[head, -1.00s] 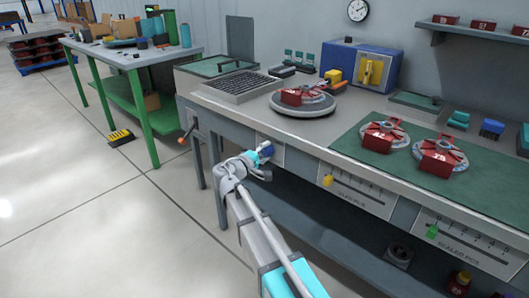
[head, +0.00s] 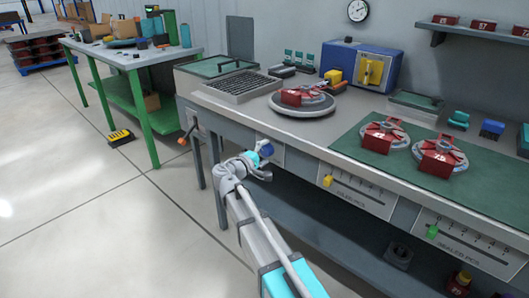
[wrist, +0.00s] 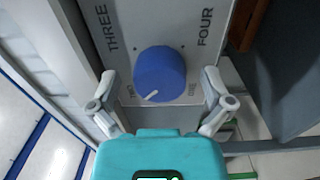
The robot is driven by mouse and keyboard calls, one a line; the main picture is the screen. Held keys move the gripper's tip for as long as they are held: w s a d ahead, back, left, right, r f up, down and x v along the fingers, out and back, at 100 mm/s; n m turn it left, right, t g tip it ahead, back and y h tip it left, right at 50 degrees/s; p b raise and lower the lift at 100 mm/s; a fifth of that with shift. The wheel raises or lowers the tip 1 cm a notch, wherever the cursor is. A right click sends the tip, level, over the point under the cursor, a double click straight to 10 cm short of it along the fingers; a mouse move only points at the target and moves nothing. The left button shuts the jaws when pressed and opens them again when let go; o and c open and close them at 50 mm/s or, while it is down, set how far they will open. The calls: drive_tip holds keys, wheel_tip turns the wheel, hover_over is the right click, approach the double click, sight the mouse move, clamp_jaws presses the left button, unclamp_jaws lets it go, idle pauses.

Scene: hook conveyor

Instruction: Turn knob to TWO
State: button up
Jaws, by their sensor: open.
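The blue knob (wrist: 160,72) sits on a grey panel (wrist: 155,25) in the wrist view. THREE is printed at its upper left and FOUR at its upper right. Smaller labels sit at its lower left, which looks like TWO, and lower right. A white mark on the knob is at its lower edge, slightly left of centre. My gripper (wrist: 159,76) is open, with one finger on each side of the knob and visible gaps between. In the head view, my gripper (head: 262,159) is at the bench front by the blue knob (head: 267,149).
The bench top (head: 330,135) stands above the knob, with a round turntable (head: 302,108) and a blue box with a yellow dial (head: 362,66) on it. Slider panels (head: 350,190) lie right along the bench front. A lower shelf (head: 330,235) is below.

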drive_tip(key=shift+s+a, duration=0.1)
drive_tip(key=v, duration=1.1)
drive_tip(key=shift+s+a, duration=0.25)
drive_tip(key=shift+s, duration=0.05)
drive_tip(key=s+d+f+m+g+y, duration=0.2)
drive_tip(key=s+d+f+m+g, duration=0.35)
drive_tip(key=d, duration=0.75)
drive_tip(key=s+d+f+m+g+y, duration=0.2)
drive_tip(key=d+f+g, duration=0.4)
drive_tip(key=d+f, duration=0.45)
drive_tip(key=shift+s+d+f+m+g+y, duration=0.9)
drive_tip(key=shift+s+d+m+g+y, duration=0.5)
drive_tip(key=shift+s+d+y, duration=2.4)
wheel_tip(320, 180, up, 31)
drive_tip(key=a+p, duration=0.1)
drive_tip(key=p, duration=3.1)
drive_tip(key=shift+s+h, duration=0.3)
drive_tip(key=shift+s, duration=0.1)
drive_tip(key=shift+a+r, duration=0.1)
drive_tip(key=shift+a, duration=0.05)
